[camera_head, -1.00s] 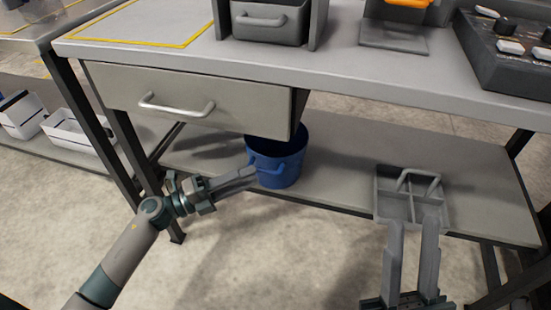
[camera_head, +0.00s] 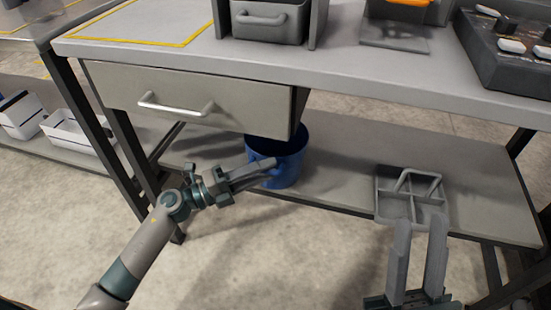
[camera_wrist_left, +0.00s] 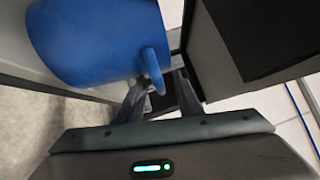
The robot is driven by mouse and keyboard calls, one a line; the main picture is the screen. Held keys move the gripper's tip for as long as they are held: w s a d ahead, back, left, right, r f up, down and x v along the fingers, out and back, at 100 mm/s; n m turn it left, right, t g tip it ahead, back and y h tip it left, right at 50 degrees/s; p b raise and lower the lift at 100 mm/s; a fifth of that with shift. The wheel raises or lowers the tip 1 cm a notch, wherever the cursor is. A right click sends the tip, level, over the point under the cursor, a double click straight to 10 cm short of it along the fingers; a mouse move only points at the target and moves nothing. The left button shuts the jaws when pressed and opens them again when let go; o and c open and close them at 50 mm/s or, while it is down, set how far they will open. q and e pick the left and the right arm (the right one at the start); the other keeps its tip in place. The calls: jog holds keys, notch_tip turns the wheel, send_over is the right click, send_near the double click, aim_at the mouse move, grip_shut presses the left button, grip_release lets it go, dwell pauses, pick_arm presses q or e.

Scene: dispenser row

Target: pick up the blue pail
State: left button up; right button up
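The blue pail (camera_head: 290,170) stands on the lower shelf under the drawer, its top partly hidden by the drawer. It also shows in the left wrist view (camera_wrist_left: 95,40), with its blue handle (camera_wrist_left: 154,70) sticking out from its side. My left gripper (camera_head: 268,168) is at the front of the pail, fingers pointing at the handle. In the left wrist view the gripper (camera_wrist_left: 160,88) is open, with the handle between its fingertips; I cannot tell whether they touch it. My right gripper (camera_head: 421,222) is open and empty, in front of the lower shelf.
A grey divided caddy (camera_head: 411,207) with a handle sits on the shelf's front edge, just beyond my right gripper. The closed drawer (camera_head: 190,100) hangs above the pail. A dark table leg (camera_head: 135,165) stands left of the pail. The shelf is bare between pail and caddy.

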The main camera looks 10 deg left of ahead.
pick_arm(q)
jog(key=shift+c, duration=0.6)
grip_shut()
